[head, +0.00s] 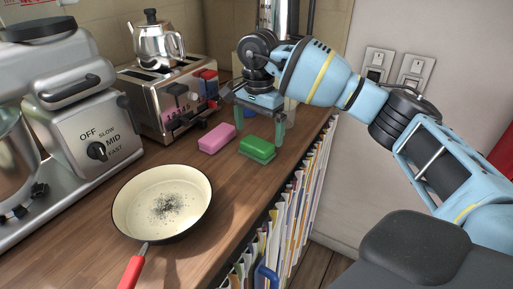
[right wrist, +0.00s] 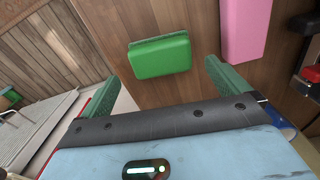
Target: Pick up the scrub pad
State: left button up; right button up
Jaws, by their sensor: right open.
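A green block (head: 257,149), which looks like the scrub pad, lies flat on the wooden counter near its right edge. It also shows in the right wrist view (right wrist: 160,56), ahead of the fingers and roughly between them. A pink block (head: 217,138) lies just to its left, apart from it. My right gripper (head: 260,121) is open and empty, its green fingers pointing down just behind and above the green block. I cannot tell the exact gap. My left gripper is not in view.
A cream pan (head: 162,201) with dark specks and a red handle (head: 131,272) sits in front. A toaster (head: 163,97) with a kettle (head: 158,42) on top stands behind. A mixer (head: 75,130) stands left.

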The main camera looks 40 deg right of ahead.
aim_at(257, 142)
jog(key=shift+a+f+p, duration=0.2)
jog(key=shift+f+p, duration=0.1)
jog(key=shift+f, duration=2.25)
jog(key=c, duration=0.9)
